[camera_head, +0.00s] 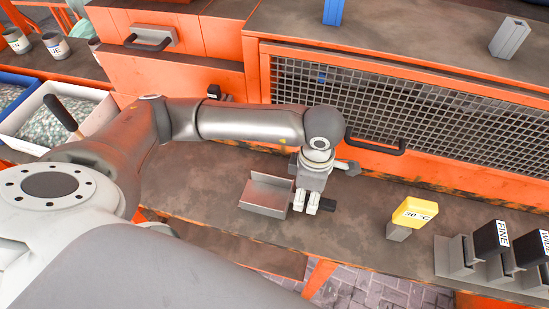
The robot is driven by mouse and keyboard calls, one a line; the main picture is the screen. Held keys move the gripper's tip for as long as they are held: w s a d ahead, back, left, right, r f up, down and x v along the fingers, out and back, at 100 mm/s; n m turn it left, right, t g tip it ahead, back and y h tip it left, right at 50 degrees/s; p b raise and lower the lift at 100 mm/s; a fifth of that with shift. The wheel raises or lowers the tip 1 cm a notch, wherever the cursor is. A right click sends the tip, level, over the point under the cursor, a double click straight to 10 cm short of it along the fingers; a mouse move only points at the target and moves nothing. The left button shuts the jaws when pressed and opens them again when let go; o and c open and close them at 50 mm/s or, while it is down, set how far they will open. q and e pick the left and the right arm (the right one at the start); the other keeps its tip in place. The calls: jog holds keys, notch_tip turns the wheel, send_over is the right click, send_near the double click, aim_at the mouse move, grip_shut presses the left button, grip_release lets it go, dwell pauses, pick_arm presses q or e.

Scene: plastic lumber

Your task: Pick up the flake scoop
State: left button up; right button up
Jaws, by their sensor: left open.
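The flake scoop (266,197) appears to be the grey metal, open-topped piece on the workbench, just left of my left gripper. A short black end, which looks like its handle, shows to the right of the fingers; the part between is hidden by them. My left gripper (307,203) points down at the bench from above, with its fingers over the handle's line. It is open; I cannot tell whether the fingers touch the handle. My right gripper is out of view.
Behind stands an orange cabinet with a mesh front (400,105) and black handle. Right are a yellow-topped block (415,211) and a grey rack (455,256) with black labelled pieces.

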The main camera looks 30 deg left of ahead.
aim_at(308, 198)
pick_arm(q)
jog(key=shift+d+f, duration=0.15)
jog(key=shift+f, duration=1.4)
jog(key=shift+c, duration=0.2)
grip_shut()
